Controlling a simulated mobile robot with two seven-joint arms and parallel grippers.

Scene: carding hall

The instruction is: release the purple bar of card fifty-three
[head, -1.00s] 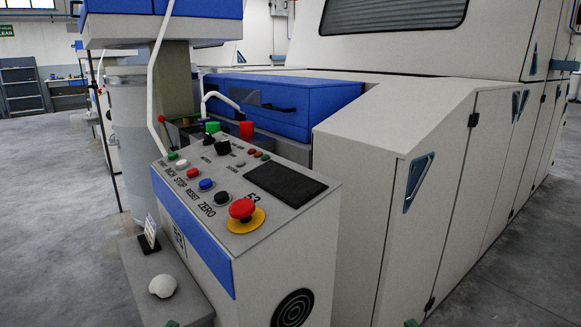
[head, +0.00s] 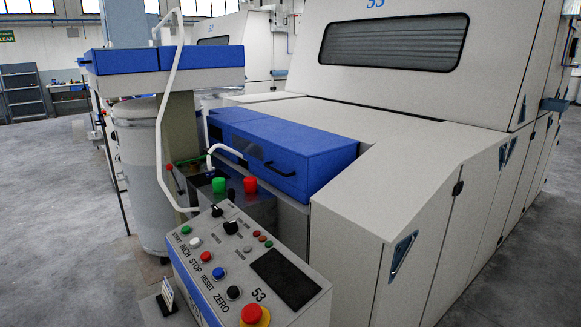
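Card fifty-three (head: 400,120) is the large off-white machine filling the right of the head view. The number 53 shows on its slanted control panel (head: 205,240). I cannot make out any purple bar. A blue cover (head: 290,150) with a dark handle sits on the machine's front. In front of it are a green knob (head: 219,185) and a red knob (head: 250,184). A thin rod with a red ball end (head: 169,167) is left of these. A white bent bar (head: 160,130) rises on the left. Neither of my grippers is in view.
The panel has several buttons and a red emergency button (head: 254,314) on yellow at its lower end. A pale cylinder (head: 140,180) stands under a blue-and-white housing (head: 160,62). Open grey floor (head: 50,220) lies at the left. Shelves (head: 22,95) stand far back.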

